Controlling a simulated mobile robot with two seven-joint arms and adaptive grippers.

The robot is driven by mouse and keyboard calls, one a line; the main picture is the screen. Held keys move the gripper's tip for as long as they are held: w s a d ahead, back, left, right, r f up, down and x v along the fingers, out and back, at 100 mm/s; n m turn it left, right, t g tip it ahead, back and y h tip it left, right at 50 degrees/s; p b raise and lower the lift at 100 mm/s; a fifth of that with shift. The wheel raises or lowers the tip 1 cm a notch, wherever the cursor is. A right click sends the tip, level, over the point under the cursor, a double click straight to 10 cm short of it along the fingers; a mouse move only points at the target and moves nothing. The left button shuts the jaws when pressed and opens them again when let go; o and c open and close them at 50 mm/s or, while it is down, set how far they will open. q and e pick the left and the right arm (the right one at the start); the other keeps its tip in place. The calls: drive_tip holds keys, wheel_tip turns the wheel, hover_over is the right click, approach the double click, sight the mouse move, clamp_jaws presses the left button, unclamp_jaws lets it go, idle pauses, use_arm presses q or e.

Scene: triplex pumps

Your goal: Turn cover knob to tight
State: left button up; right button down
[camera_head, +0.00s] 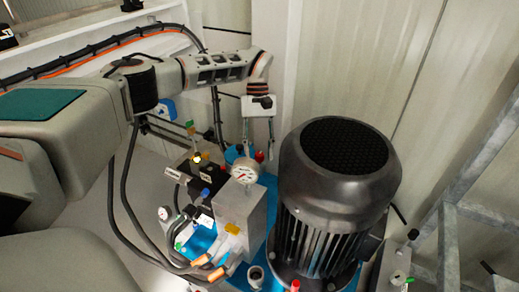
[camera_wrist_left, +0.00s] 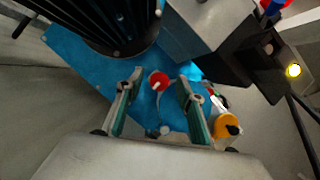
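A small red knob (camera_head: 259,156) sits on the blue base behind the pressure gauge; I cannot tell for sure that it is the cover knob. My left gripper (camera_head: 258,144) hangs above it, pointing down, with its two fingers apart. In the left wrist view the red knob (camera_wrist_left: 158,80) shows with a pale mark on it, between the open fingertips of my left gripper (camera_wrist_left: 158,86). The fingers appear clear of it on both sides, and nothing is held. My right gripper is in neither view.
A large black motor (camera_head: 335,190) stands right of the gripper. A metal block (camera_head: 240,215) with a round gauge (camera_head: 245,171) stands in front. Black valves (camera_head: 185,178) and hoses lie to the left. A pale wall (camera_head: 330,60) is close behind, and metal railing (camera_head: 470,160) is at right.

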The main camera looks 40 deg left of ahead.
use_arm(q)
drive_tip(key=shift+w+r, duration=0.1)
drive_tip(key=shift+r, duration=0.2)
drive_tip(key=v, duration=0.7)
drive_tip(key=shift+r, duration=0.1)
idle(0.4)
